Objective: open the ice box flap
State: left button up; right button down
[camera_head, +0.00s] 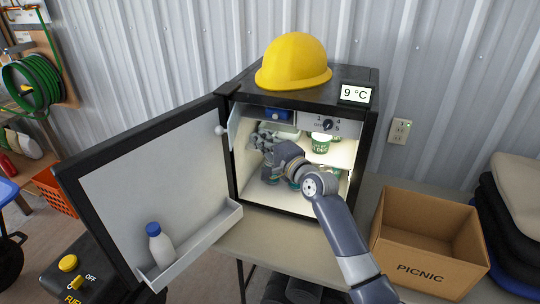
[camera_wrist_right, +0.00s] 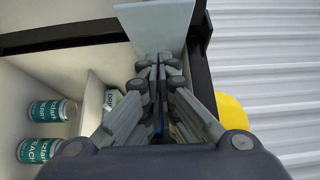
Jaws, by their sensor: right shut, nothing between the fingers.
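The fridge (camera_head: 300,212) stands with its big door (camera_head: 150,190) swung wide to the left. The ice box (camera_head: 297,117) is at the top inside, with a blue thing (camera_head: 275,113) in it. Its pale flap (camera_head: 235,122) stands open at the left, with a white round knob (camera_head: 220,130) beside it. My right gripper (camera_head: 256,138) is inside the fridge opening, below the ice box and just right of the flap. In the wrist view its fingers (camera_wrist_right: 154,66) are together and empty, just below the pale flap (camera_wrist_right: 155,22). My left gripper is out of view.
Green cans (camera_head: 320,142) stand on the lit shelf. A white bottle (camera_head: 159,244) stands in the door's bin. An open picnic box (camera_head: 428,270) is at the right on the table.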

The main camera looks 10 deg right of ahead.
jog(key=s+a+b, duration=0.1)
jog(key=s, duration=0.7)
jog(key=s+f+n+g+h, duration=0.3)
jog(key=s+f+n+g, duration=0.5)
jog(key=s+f, duration=1)
jog(key=s+d+f+n+g+h, duration=0.1)
jog(key=s+d+f+n+g, duration=0.15)
jog(key=s, duration=0.45)
jog(key=s+d+f+n+g+h, duration=0.1)
jog(key=s+f+n, duration=0.2)
jog(key=s, duration=0.4)
jog(key=s+d+f+n+g+h, duration=0.1)
jog(key=s+d+f+n+g, duration=0.15)
jog(key=s, duration=0.45)
notch_tip(320, 180, down, 29)
jog(key=s, duration=0.2)
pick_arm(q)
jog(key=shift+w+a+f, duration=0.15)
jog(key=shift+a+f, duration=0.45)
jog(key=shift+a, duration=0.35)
pick_arm(e)
jog(key=s+d+f+g, duration=0.1)
jog(key=s+d+f, duration=0.1)
jog(key=s+f, duration=1.2)
jog(key=shift+s+d+g, duration=0.35)
jog(key=shift+s+g, duration=0.05)
jog(key=shift+s, duration=0.8)
